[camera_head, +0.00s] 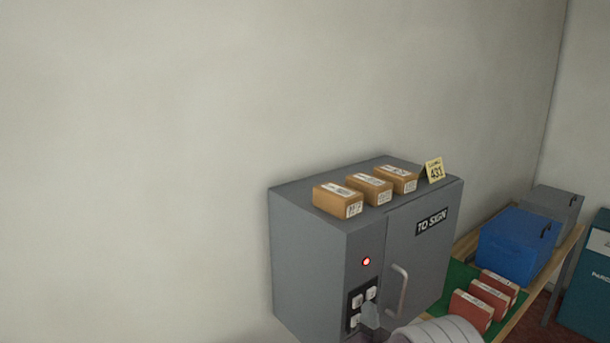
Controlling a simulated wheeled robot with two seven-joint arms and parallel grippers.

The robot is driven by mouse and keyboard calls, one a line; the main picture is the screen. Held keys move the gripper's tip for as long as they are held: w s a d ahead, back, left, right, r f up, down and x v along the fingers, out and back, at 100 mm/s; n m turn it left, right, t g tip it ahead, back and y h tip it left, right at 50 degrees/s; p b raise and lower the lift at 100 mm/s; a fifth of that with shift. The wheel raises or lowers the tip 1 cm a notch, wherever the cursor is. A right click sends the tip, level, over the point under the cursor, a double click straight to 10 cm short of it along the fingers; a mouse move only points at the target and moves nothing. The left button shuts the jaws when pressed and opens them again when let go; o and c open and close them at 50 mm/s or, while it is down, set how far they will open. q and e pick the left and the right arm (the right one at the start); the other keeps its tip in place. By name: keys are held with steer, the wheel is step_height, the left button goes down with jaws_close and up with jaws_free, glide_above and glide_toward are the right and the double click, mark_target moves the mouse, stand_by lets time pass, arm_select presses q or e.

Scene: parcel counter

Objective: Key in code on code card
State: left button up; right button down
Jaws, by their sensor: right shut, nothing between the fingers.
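The yellow code card (435,170) stands on top of the grey cabinet (310,249) at its right end and reads 431. The keypad (357,297) is on the cabinet's front, left of the door handle (401,290), with pale square buttons. A red light (366,261) glows above it. My right gripper (369,315) is shut and empty at the keypad's lower right and hides part of the buttons. I cannot tell whether its tip touches a button. The cabinet door, labelled TO SIGN (431,222), is closed. My left gripper is not in view.
Three brown parcels (338,200) lie on the cabinet top. To the right, a wooden table (520,312) carries a green mat (459,280) with several red boxes (471,311), a blue box (515,244) and a grey box (553,205). A teal bin (587,293) stands at the far right.

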stand_by(0.4)
steer(key=shift+w+a+f+b, duration=0.1)
steer(key=shift+w+a+b, duration=0.15)
steer(key=shift+b, duration=0.15)
steer(key=shift+w, duration=0.15)
steer(key=shift+a, duration=0.1)
steer(key=shift+s+d+b, duration=0.3)
steer(key=shift+b, duration=0.05)
steer(key=shift+s, duration=0.1)
